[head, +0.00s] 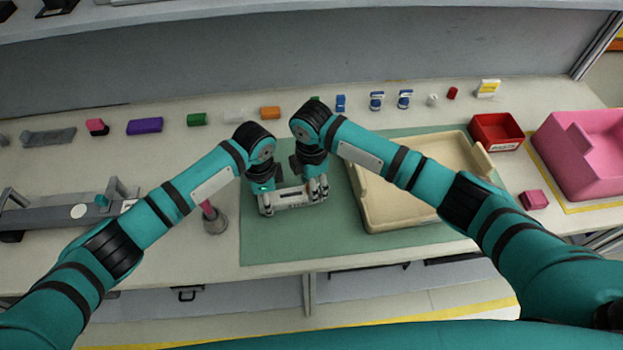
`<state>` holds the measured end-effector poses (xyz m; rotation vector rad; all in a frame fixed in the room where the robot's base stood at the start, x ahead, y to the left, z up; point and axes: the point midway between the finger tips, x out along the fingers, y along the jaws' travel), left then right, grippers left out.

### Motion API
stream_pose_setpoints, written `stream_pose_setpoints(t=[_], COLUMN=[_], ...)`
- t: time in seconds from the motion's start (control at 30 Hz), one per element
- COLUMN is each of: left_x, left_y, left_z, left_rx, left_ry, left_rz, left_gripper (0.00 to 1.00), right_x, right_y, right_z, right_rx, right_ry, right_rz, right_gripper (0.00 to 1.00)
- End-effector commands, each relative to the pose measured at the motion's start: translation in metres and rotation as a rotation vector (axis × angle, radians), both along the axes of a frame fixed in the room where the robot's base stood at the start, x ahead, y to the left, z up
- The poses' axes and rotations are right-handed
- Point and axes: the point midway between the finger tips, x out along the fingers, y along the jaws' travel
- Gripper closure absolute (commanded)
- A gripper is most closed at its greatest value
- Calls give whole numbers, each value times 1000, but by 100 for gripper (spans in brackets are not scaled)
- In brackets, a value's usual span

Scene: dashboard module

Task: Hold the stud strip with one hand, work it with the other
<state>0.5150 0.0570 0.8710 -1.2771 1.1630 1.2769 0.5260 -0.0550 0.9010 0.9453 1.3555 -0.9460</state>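A pale grey strip-like part with dark marks (292,197), which looks like the stud strip, lies at the left side of the green mat (275,242). My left gripper (265,205) points down at its left end. My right gripper (318,190) points down at its right end, close beside the left one. Both grippers overlap the strip in the head view. The fingers are small and merge with the part, so I cannot tell whether either one grips it.
A cream tray (410,220) stands on the mat to the right. A red bin (497,132) and a pink bin (590,180) are further right. A pink-handled tool on a grey base (215,222) stands left of the mat. Several small coloured blocks line the back.

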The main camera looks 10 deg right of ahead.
Motion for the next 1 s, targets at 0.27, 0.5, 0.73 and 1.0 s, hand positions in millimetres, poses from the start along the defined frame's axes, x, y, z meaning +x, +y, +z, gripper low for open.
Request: stream_pose_setpoints(t=[0.27,0.5,0.73,1.0], left_x=[-1,-1,-1,-1], left_y=[0,0,0,0], left_z=[-1,-1,-1,-1], left_rx=[0,0,0,0], left_ry=[2,2,1,1], left_rz=[-1,-1,0,0], left_gripper=[100,100,100,100], right_x=[0,0,0,1], right_y=[0,0,0,1], right_z=[0,0,1,8], right_rx=[0,0,0,2], right_ry=[0,0,-1,-2], right_rz=[0,0,0,0], right_gripper=[66,97,100,100])
